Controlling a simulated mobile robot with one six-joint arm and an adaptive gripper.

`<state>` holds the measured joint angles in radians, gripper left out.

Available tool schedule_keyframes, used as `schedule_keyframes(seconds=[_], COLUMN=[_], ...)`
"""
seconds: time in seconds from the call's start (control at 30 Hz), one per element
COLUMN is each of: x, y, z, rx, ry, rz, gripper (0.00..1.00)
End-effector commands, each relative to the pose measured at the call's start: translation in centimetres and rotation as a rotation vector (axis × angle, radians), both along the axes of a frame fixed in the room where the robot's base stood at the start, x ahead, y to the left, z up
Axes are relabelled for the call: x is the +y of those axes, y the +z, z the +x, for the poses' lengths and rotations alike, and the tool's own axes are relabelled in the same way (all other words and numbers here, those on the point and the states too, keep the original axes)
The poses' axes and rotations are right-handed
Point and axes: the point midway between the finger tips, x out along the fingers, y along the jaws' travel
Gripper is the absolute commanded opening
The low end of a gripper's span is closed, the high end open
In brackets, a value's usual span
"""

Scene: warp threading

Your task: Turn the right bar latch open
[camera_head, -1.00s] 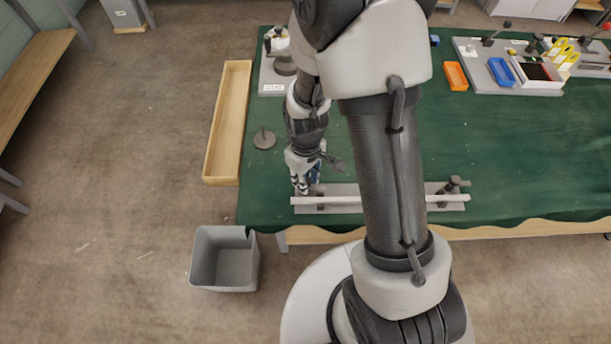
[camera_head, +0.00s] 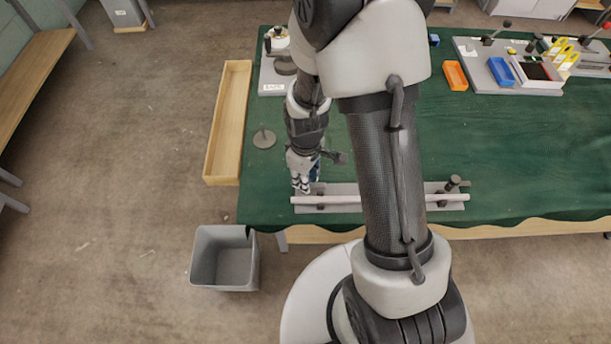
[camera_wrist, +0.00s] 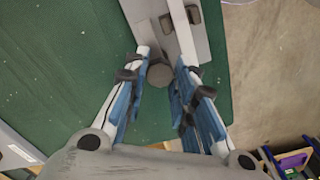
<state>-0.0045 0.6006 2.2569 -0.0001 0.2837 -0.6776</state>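A pale bar (camera_head: 345,199) lies along a grey base plate (camera_head: 336,208) at the table's front edge. A dark knobbed latch (camera_head: 453,184) stands at the picture's right end of the bar. My gripper (camera_head: 305,188) points down at the picture's left end and mostly hides the fittings there. In the wrist view, my gripper (camera_wrist: 161,72) has its blue-padded fingers apart on either side of a round dark knob (camera_wrist: 160,75). Gaps show beside the knob. The grey plate (camera_wrist: 207,47) and the pale bar (camera_wrist: 181,28) run away beyond it. Which latch the task calls right is unclear.
A wooden tray (camera_head: 210,165) lies along the table's left edge, with a grey bin (camera_head: 197,267) on the floor below. A dark disc with a pin (camera_head: 264,139) sits near the gripper. Green cloth (camera_head: 500,150) is clear at right.

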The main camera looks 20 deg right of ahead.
Motion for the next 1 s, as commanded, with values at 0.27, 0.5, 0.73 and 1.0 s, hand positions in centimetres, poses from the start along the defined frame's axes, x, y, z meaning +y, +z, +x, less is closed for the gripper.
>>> schedule_keyframes(seconds=[0.27,0.5,0.73,1.0], x=[0.0,0.0,0.0,0.0], y=[0.0,0.0,1.1,6.5], z=[0.0,0.0,0.1,0.1], rx=[0.001,0.0,-0.004,-0.006], ry=[-0.001,-0.001,-0.001,-0.001], rz=[0.0,0.0,0.0,0.0], gripper=[0.43,0.45,0.45,0.45])
